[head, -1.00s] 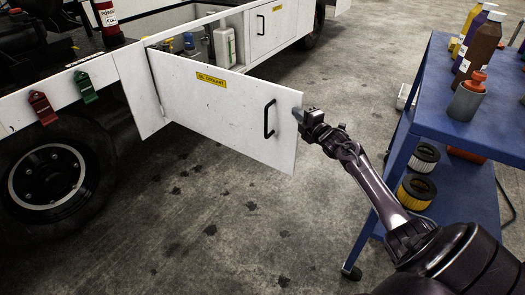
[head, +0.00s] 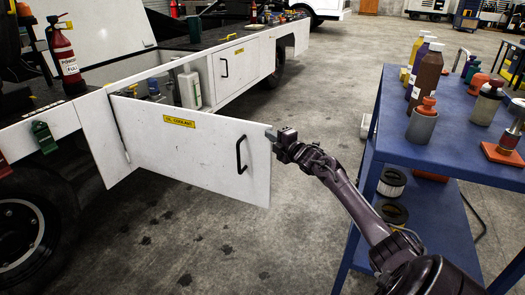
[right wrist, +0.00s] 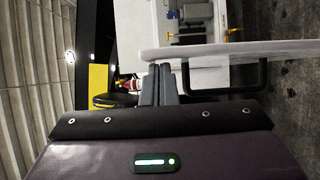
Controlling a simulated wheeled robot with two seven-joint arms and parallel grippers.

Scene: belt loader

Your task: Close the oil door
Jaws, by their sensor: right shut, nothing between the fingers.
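The oil door (head: 185,160) is a white panel with a yellow "OIL COOLANT" label and a black handle (head: 241,155). It stands swung out from the white vehicle body, and bottles show in the open compartment (head: 170,88) behind it. My right gripper (head: 271,134) is shut and empty at the upper free edge of the door. In the right wrist view the shut fingers (right wrist: 160,80) are right at the door panel (right wrist: 230,50); whether they touch it I cannot tell. My left gripper is not in view.
A blue cart (head: 455,150) with bottles and filters stands at the right, close to my right arm. A red fire extinguisher (head: 64,58) stands on the vehicle at the left. The grey floor before the door is clear.

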